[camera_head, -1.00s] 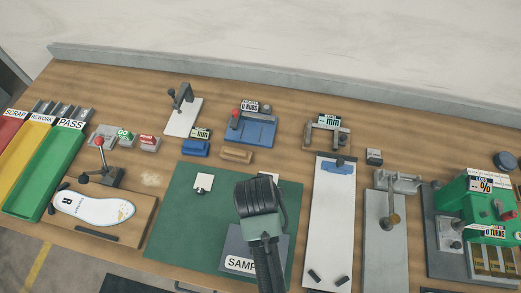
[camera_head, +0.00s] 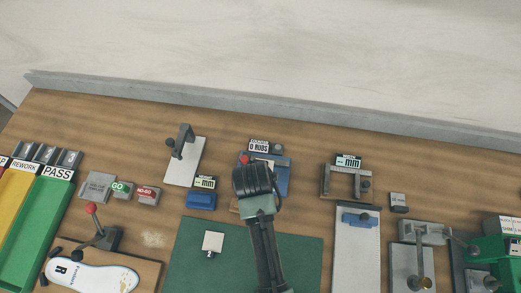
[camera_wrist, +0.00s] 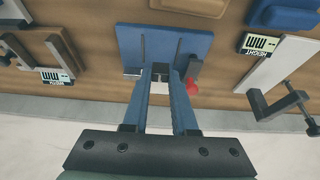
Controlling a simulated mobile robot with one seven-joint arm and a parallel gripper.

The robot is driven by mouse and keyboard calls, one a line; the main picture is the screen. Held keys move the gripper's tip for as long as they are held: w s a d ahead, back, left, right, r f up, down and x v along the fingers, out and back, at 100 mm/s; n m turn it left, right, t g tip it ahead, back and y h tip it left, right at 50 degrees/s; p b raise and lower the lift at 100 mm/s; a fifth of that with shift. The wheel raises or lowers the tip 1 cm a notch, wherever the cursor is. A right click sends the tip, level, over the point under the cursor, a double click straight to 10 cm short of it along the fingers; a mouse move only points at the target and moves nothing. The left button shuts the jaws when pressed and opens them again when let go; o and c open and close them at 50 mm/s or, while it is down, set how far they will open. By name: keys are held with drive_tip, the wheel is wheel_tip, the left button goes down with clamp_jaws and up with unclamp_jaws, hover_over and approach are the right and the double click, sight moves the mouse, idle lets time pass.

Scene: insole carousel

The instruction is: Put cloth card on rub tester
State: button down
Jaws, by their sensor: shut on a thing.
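The rub tester (camera_head: 282,180) is a blue plate with a red knob and a "0 RUBS" sign, at the back middle of the bench. My gripper (camera_wrist: 160,72) is over it and hides much of it in the head view. In the wrist view, the tester's blue plate (camera_wrist: 130,45) with two dark slots lies beyond the fingertips, with the red knob just right of them. The fingers are shut on a small pale piece, taken as the cloth card (camera_wrist: 158,87), mostly hidden between them. I cannot tell whether it touches the tester.
A white square tag (camera_head: 213,240) lies on the green mat (camera_head: 195,270). A blue block (camera_head: 201,201) and a stand with a white plate (camera_head: 183,160) are left of the tester. A grey ledge (camera_head: 300,115) runs behind.

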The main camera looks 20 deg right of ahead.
drive_tip(key=shift+s+f, duration=0.15)
drive_tip(key=shift+f, duration=2.9)
drive_tip(key=shift+f, duration=0.2)
drive_tip(key=c, duration=0.7)
unclamp_jaws()
drive_tip(key=shift+r, duration=0.1)
